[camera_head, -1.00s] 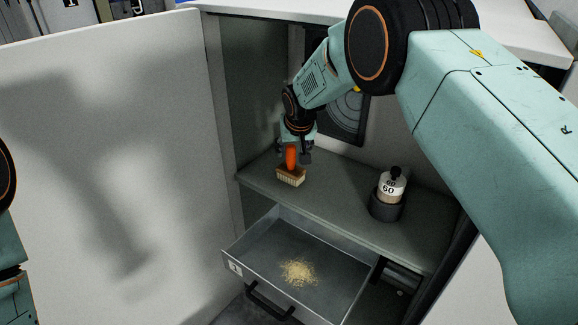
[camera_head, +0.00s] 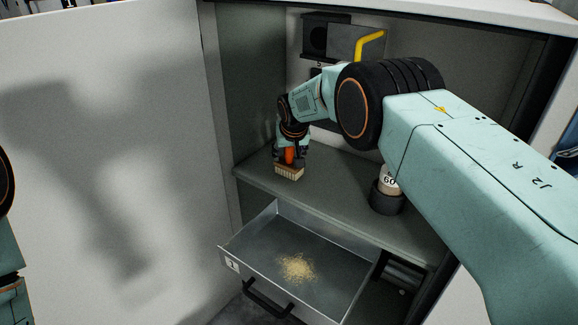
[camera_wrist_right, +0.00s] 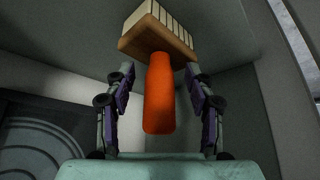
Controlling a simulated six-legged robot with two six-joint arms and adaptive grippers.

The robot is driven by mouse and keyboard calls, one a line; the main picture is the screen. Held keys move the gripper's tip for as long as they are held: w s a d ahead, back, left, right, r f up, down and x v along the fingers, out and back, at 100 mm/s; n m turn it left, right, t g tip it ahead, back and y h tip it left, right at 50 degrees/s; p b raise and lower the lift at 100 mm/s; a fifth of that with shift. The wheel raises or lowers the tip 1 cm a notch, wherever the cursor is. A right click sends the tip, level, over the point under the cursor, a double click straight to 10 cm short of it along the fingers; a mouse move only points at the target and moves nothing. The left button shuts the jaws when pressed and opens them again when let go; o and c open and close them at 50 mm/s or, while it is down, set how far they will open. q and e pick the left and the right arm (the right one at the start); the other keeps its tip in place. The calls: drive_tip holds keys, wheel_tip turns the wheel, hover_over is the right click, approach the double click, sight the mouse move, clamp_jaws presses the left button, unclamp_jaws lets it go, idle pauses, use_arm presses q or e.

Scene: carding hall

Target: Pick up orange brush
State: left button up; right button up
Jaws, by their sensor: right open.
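The orange brush has an orange handle and a wooden head with pale bristles. In the head view the brush (camera_head: 289,172) is on the cabinet shelf at the left, handle up and bristles down. My right gripper (camera_head: 291,153) is above it, around the handle. In the right wrist view the orange handle (camera_wrist_right: 159,95) lies between the two fingers of my open right gripper (camera_wrist_right: 160,88), with a gap on each side. The brush head is beyond the fingertips. Of my left arm only a part shows at the left edge; its gripper is out of view.
The shelf (camera_head: 335,190) holds a dark cup with a pale weight marked 60 (camera_head: 388,182) at the right. Below, an open metal drawer (camera_head: 335,285) holds a pile of tan grains (camera_head: 297,267). A yellow bent handle (camera_head: 371,42) is at the back. A white panel (camera_head: 110,150) stands left.

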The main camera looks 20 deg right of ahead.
drive_tip(key=shift+f, duration=0.1)
drive_tip(key=shift+c, duration=0.2)
clamp_jaws()
